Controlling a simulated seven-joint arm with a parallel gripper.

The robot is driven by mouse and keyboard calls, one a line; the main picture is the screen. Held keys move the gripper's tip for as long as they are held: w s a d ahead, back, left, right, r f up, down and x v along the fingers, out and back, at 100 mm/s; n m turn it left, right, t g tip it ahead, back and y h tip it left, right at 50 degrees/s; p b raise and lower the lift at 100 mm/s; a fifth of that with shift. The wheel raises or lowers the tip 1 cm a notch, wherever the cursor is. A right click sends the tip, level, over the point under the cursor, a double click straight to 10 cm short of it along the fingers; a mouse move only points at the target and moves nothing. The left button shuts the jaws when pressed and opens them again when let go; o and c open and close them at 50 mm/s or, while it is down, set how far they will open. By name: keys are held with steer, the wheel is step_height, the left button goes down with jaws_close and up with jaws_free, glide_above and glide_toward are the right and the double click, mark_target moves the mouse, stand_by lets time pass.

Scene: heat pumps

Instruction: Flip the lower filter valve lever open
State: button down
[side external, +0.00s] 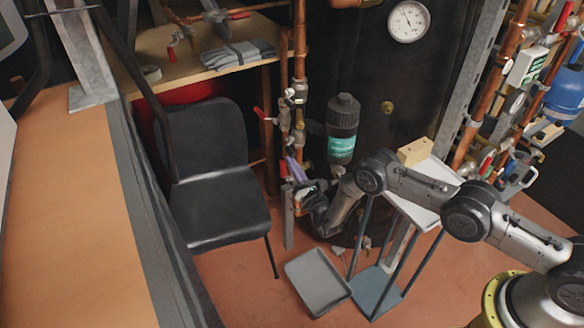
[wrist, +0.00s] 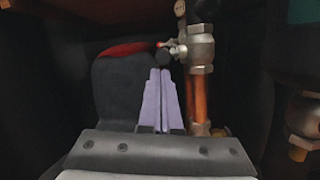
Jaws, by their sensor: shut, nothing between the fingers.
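The black filter (side external: 342,130) with a green label stands beside a vertical copper pipe in the side view. The lower filter valve's red lever (side external: 283,168) shows just left of my fingers, low on that pipe. My gripper (side external: 292,166) is shut and empty, with its purple fingers close to this lever; I cannot tell whether they touch. In the wrist view my closed fingers (wrist: 162,98) point up, left of the brass valve body (wrist: 201,48). A dark stem end of the valve lies just above the fingertips. Its lever is hard to tell from the red patch behind.
A black chair (side external: 216,190) stands left of the pipe. An upper valve with a red lever (side external: 261,114) is above. A grey tray (side external: 318,282) lies on the floor, and a small stand with a white top (side external: 425,190) is under my arm.

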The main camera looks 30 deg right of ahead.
steer(key=shift+r, duration=0.1)
stand_by(0.3)
steer(key=shift+s+r+g, duration=0.1)
steer(key=shift+g, duration=0.5)
steer(key=shift+s+r+g, duration=0.1)
steer(key=shift+r+g, duration=0.35)
steer(key=shift+g, duration=0.75)
